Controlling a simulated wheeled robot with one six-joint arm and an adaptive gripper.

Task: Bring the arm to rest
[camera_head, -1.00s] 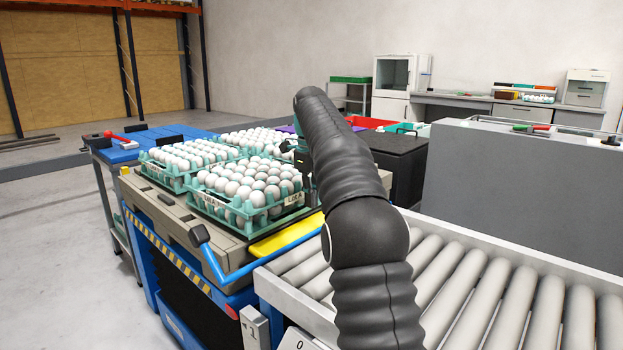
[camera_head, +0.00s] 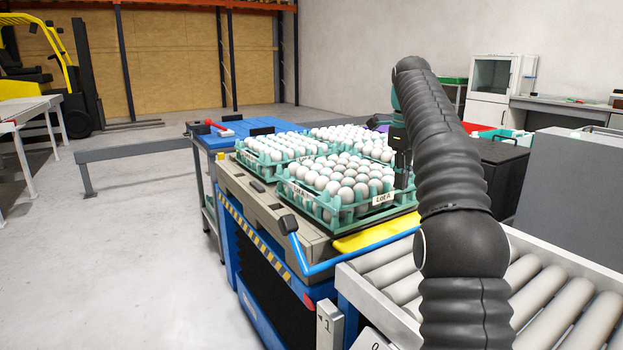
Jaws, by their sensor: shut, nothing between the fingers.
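My arm (camera_head: 455,170), in a black ribbed sleeve, rises from the lower right of the view and bends over towards the egg trays. My gripper (camera_head: 403,165) shows as a dark, narrow shape at the right edge of the near egg tray. It is shut and empty, partly hidden by my arm, and I cannot tell if it touches the tray. The near teal egg tray (camera_head: 325,208), labelled LOT A, is full of white eggs and stands on a cart (camera_head: 250,185). More full trays stand to its left and behind it.
A roller conveyor (camera_head: 540,290) runs at the lower right, beside the cart. A blue handle bar (camera_head: 325,267) and a yellow plate (camera_head: 365,238) lie at the cart's near side. A dark box (camera_head: 505,160) is at right. The floor (camera_head: 140,230) at left is open; a yellow forklift (camera_head: 55,65) stands farther back.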

